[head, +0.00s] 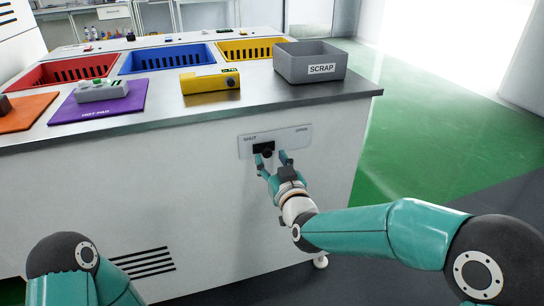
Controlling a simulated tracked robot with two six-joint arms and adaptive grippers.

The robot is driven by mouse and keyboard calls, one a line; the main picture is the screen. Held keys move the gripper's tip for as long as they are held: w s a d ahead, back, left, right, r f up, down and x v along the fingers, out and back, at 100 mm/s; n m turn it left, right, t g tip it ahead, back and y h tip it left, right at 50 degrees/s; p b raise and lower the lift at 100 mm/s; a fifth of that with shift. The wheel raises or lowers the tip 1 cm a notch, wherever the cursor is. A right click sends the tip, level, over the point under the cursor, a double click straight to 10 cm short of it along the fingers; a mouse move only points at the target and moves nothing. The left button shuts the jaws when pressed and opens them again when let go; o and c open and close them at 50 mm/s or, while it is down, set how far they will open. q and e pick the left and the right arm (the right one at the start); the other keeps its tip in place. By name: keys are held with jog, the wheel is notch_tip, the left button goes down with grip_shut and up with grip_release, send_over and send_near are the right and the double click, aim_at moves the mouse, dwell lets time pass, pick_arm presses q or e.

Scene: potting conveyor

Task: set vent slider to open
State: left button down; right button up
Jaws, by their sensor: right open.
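The vent slider's pale plate (290,136) is on the front face of the counter, with "SHUT" printed at its left end and "OPEN" at its right. The black slider knob (267,153) sits near the SHUT end. My right gripper (271,160) is at the knob with its teal fingers apart, one on each side of it. Whether the fingers touch the knob I cannot tell. My left arm shows at the lower left, but its gripper is not visible.
On the counter stand a grey SCRAP bin (310,67), a yellow device (210,80), and a purple mat (70,108) with a grey object on it. Red (48,72), blue (165,60) and yellow (250,47) bins are behind. Green floor (440,120) is clear at right.

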aim_at(266, 151)
jog(key=shift+x, duration=1.45)
grip_shut()
